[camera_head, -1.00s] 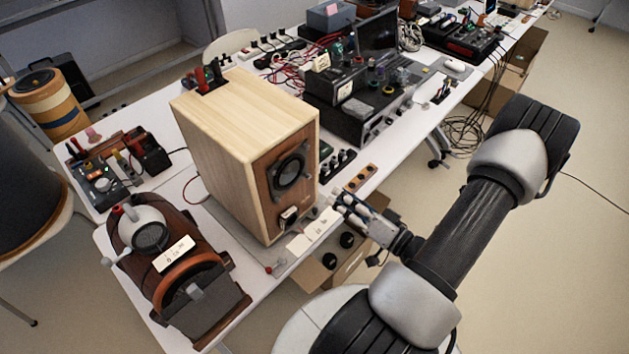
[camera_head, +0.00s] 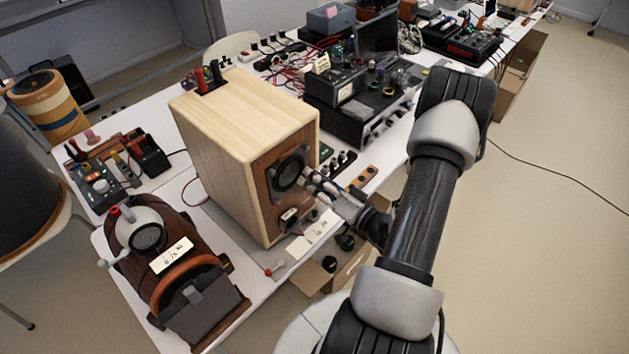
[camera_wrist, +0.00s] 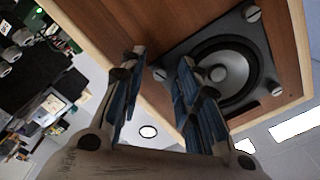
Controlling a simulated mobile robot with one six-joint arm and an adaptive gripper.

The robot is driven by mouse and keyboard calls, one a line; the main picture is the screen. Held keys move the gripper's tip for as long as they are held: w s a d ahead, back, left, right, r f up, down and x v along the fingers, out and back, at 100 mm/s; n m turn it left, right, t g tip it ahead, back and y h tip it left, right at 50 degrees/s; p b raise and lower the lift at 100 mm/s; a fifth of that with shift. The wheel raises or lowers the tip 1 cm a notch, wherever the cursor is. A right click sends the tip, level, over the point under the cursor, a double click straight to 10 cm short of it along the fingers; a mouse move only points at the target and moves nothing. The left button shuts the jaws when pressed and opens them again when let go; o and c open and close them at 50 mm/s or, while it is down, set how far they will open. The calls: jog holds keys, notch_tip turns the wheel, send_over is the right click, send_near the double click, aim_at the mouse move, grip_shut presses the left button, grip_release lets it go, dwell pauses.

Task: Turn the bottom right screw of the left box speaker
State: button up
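The box speaker (camera_head: 225,140) is pale wood with a brown front panel and stands on the white table in the head view. Its round black driver (camera_head: 287,172) faces right; the driver also shows in the wrist view (camera_wrist: 222,72). In the wrist view, pale slotted screws sit at corners of the driver plate: one at the top (camera_wrist: 253,13), one at the left (camera_wrist: 160,74), one at the right (camera_wrist: 277,91). My gripper (camera_head: 307,180) is open and empty, its fingertips close to the front panel. In the wrist view, the left screw shows between the fingers (camera_wrist: 162,60). Contact cannot be told.
A brown device with a white label (camera_head: 182,265) stands at the front left of the table. Black electronics (camera_head: 365,110) and cables stand behind the speaker. A white card (camera_head: 312,236) lies below the front panel.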

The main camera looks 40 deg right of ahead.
grip_shut()
jog(key=shift+m, duration=0.3)
dwell(0.3)
jog(key=m+p, duration=0.3)
jog(key=m, duration=1.3)
jog(key=m+p, duration=0.3)
jog(key=m, duration=1.3)
jog(key=shift+a+f+m+p, duration=0.15)
jog(key=shift+m+p, duration=0.25)
jog(key=m+p, duration=0.1)
jog(key=m, duration=0.3)
jog(key=shift+m, duration=0.3)
